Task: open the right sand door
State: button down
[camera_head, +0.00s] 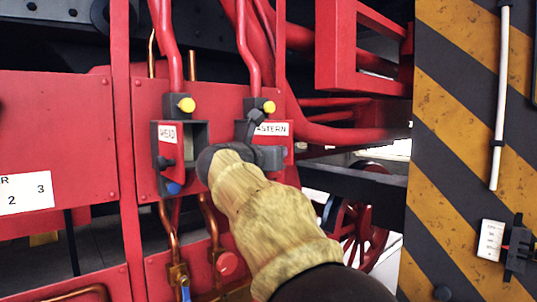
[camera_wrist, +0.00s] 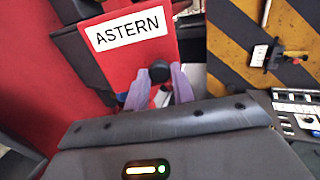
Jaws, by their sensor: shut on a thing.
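The right sand door is a red plate (camera_wrist: 115,62) with a white ASTERN label (camera_wrist: 128,27) in the wrist view. In the head view the label (camera_head: 272,129) shows above my gripper, and my gripper and sleeve hide much of the door. A round black knob (camera_wrist: 159,71) stands out from the door's lower right part. My gripper (camera_wrist: 159,88) is shut on this knob, with one grey-purple finger on each side. Whether the door is slightly ajar I cannot tell.
To the left, the AHEAD door (camera_head: 171,143) stands swung out beside its dark box (camera_head: 198,140). Red pipes run above and copper pipes (camera_head: 170,222) below. A yellow-and-black striped panel (camera_head: 455,150) with a white rod (camera_head: 501,100) bounds the right side.

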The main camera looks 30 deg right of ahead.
jog(key=c, duration=1.2)
grip_release()
jog(key=shift+o, duration=0.2)
jog(key=b+v, duration=0.5)
jog(key=v, duration=1.2)
jog(key=shift+a+b, duration=0.25)
jog(key=shift+b, duration=0.1)
